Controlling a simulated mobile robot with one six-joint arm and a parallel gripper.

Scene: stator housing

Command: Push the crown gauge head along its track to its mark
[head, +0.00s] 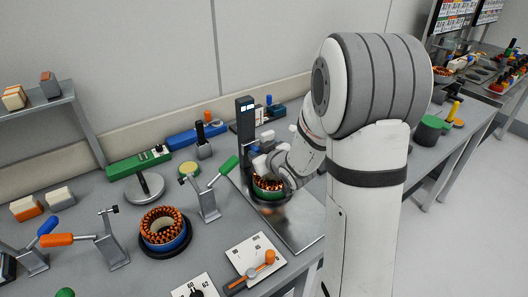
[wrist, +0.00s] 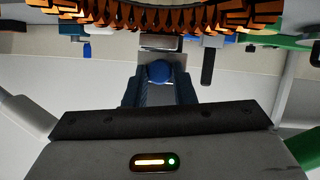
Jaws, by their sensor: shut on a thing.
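My gripper (wrist: 158,76) is shut on a round blue knob (wrist: 158,71), which lies between the fingers. The knob appears to belong to the gauge head; the head itself is mostly hidden behind my arm and gripper (head: 262,164) in the head view.
A green-handled clamp (head: 208,200) stands just left of the plate. A second stator (head: 165,230), a white card (head: 254,254) and an orange-handled clamp (head: 100,240) lie further left and in front. The plate's right part (head: 305,222) is bare.

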